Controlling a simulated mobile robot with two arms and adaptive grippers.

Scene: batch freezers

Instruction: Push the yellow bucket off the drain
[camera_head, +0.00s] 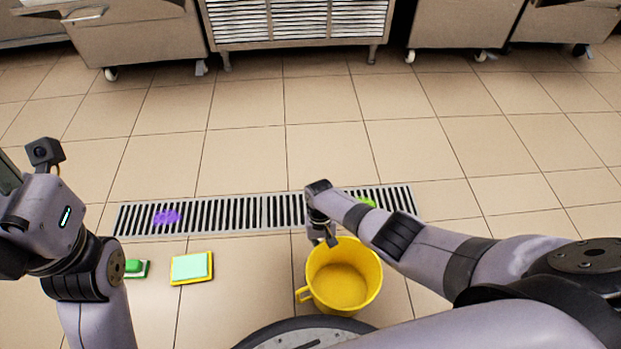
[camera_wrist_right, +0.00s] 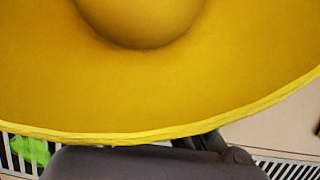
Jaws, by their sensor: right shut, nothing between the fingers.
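The yellow bucket (camera_head: 342,297) stands upright and looks empty, on the tiles on the near side of the drain (camera_head: 240,212). Its handle points to the left. Its yellow wall and rim fill much of the right wrist view (camera_wrist_right: 150,95). My right gripper (camera_head: 328,240) is shut and empty at the bucket's far rim, on the drain side; I cannot tell whether it touches. Its dark finger shows beyond the rim in the wrist view (camera_wrist_right: 236,155). My left arm is raised at the left; its gripper (camera_head: 6,178) is cut off by the picture edge.
A purple patch (camera_head: 167,217) and a green patch (camera_head: 367,202) lie on the drain. A yellow-edged mint sponge or pad (camera_head: 192,267) and a green object (camera_head: 134,267) lie on the tiles at left. Wheeled steel units (camera_head: 135,35) stand at the back. The middle floor is clear.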

